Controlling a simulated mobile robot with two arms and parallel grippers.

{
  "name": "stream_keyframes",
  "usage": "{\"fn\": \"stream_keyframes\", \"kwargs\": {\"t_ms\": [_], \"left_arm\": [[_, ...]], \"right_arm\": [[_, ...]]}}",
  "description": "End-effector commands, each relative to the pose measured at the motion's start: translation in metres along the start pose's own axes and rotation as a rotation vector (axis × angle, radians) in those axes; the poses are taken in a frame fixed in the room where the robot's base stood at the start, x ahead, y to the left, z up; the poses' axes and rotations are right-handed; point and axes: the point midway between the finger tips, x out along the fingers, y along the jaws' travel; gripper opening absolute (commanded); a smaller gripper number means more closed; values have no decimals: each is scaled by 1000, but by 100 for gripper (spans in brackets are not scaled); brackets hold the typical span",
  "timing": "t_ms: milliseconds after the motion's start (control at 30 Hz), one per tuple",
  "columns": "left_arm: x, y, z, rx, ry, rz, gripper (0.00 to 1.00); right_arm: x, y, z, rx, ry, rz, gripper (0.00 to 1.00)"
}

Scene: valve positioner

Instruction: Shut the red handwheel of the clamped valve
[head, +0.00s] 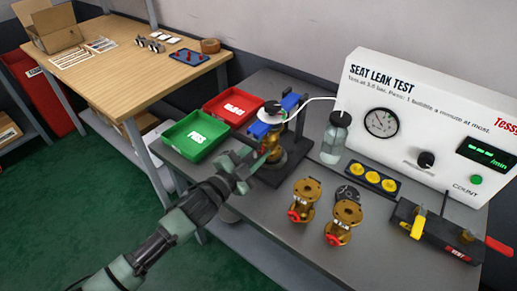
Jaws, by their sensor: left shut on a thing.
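The clamped valve (272,144) is brass and stands upright in a fixture with blue clamp blocks (288,102) on the dark grey bench. Its red handwheel (265,153) faces my left arm and is mostly hidden. My left gripper (260,160) reaches in from the lower left and is shut at this handwheel. How far the wheel is turned cannot be seen. My right gripper is not in view.
Two loose brass valves (305,200) (343,222) with red handwheels stand in front. A green tray (194,136) and a red tray (233,106) are left of the clamp. A glass bottle (335,138), yellow caps (371,177) and the seat leak test panel (430,110) are right.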

Motion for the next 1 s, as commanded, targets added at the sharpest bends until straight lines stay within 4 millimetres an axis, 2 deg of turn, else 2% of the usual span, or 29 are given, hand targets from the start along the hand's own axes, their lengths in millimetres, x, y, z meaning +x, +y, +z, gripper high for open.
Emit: {"fn": "stream_keyframes", "kwargs": {"t_ms": [600, 633, 700, 1000], "left_arm": [[0, 1, 1, 39, -2, 2, 0], [0, 1, 1, 39, -2, 2, 39], [0, 1, 1, 38, -2, 2, 52], [-1, 0, 1, 38, -1, 1, 52]], "right_arm": [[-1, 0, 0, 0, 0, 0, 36], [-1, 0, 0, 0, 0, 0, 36], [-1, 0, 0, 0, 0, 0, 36], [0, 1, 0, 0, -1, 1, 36]]}}
